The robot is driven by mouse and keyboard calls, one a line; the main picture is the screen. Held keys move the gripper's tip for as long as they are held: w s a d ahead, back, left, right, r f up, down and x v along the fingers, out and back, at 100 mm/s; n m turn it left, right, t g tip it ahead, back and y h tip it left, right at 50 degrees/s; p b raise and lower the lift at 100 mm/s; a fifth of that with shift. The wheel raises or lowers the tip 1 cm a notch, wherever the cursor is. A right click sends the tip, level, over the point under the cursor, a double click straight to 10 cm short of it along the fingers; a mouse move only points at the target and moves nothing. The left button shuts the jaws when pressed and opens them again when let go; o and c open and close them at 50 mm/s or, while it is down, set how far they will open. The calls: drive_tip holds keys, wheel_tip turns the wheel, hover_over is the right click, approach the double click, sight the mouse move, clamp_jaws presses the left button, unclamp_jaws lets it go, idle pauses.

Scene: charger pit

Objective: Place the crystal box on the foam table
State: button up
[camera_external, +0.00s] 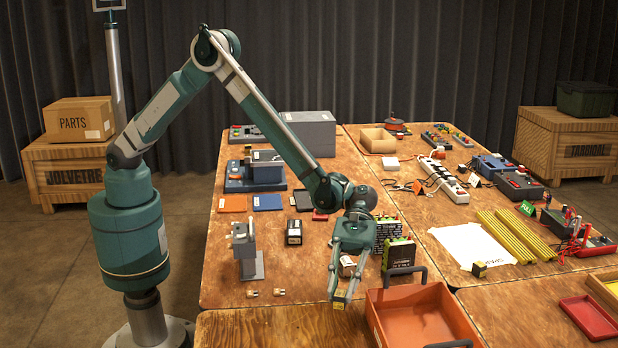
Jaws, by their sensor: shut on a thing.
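My gripper (341,296) points down over the front middle of the wooden table, left of the orange tray. It is shut on a small yellow and dark box (341,297), which may be the crystal box. I cannot tell whether this box touches the table. I cannot make out for sure which thing is the foam table.
An orange tray (378,331) with dark handles stands just right of my gripper. Yellow rods (507,237) lie right of the sheet. Bare wood (262,329) shows at front left.

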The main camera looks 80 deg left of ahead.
drive_tip(key=shift+f, duration=0.1)
drive_tip(key=b, duration=0.1)
hover_over(339, 333)
drive_tip(key=shift+f, duration=3.05)
drive_tip(key=shift+f+b, duration=0.65)
drive_tip(key=shift+f, duration=1.2)
drive_tip(key=shift+f, duration=0.2)
drive_tip(key=o, duration=0.5)
drive_tip(key=shift+c, duration=0.2)
drive_tip(key=shift+r, duration=0.15)
